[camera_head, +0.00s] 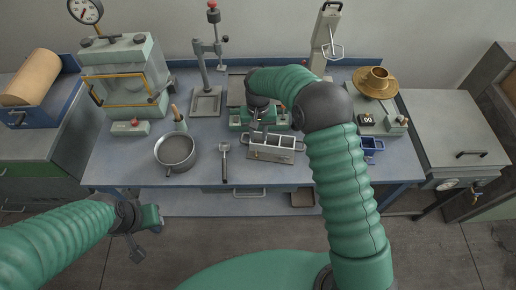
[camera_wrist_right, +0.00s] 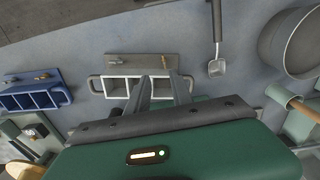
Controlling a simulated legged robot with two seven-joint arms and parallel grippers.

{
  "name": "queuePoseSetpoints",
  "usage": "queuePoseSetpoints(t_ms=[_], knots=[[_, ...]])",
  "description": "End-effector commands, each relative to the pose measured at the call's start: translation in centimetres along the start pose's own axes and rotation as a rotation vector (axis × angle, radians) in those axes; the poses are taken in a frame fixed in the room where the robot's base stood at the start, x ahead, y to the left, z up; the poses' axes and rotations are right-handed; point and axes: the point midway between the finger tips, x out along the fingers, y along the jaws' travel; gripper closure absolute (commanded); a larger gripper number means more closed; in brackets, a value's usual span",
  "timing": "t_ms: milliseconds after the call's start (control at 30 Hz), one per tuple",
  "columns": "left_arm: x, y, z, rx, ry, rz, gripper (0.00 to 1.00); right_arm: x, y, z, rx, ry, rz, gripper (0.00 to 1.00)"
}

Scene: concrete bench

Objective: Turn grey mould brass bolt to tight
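The grey mould (camera_head: 286,157) lies on the blue-grey bench, left of the blue mould. In the right wrist view the grey mould (camera_wrist_right: 140,62) shows a flat plate, open white-walled compartments and a handle at each end. A small brass bolt (camera_wrist_right: 165,62) stands on its plate, right of another small fitting. My right gripper (camera_head: 262,136) is over the grey mould's far side; in the wrist view its two fingers (camera_wrist_right: 159,82) are apart with nothing between them, short of the bolt. My left gripper (camera_head: 146,236) hangs off the bench's front left; its fingers are unclear.
The blue mould (camera_head: 371,144) also has a fitting in the right wrist view (camera_wrist_right: 36,92). A ladle (camera_head: 224,165) and a round pan (camera_head: 176,151) lie left of the grey mould. The front bench strip is clear.

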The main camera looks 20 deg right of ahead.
Motion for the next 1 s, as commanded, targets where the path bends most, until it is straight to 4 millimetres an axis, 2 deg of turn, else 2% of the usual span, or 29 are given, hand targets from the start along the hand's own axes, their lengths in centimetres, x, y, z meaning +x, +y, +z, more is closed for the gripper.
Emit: queuePoseSetpoints(t_ms=[200, 400, 533, 767, 1000], knots=[[-0.9, 0.0, -0.2, 0.0, 0.0, 0.0, 0.64, 5.8, -0.2, 0.1, -0.001, -0.005, 0.001, 0.73], [-1.3, 0.0, -0.3, -0.001, 0.001, 0.0, 0.64, 9.6, -0.1, 0.1, -0.001, -0.001, -0.002, 0.73], [-1.4, 0.0, -0.4, -0.001, 0.0, 0.0, 0.64, 10.6, -0.1, 0.0, -0.001, 0.001, -0.003, 0.73], [-1.3, 0.0, -0.3, 0.0, 0.0, 0.0, 0.64, 10.8, -0.2, 0.0, -0.001, 0.001, -0.003, 0.73], [-1.3, 0.0, -0.3, 0.0, 0.0, 0.0, 0.64, 10.8, -0.2, 0.0, -0.001, 0.001, -0.002, 1.0]])
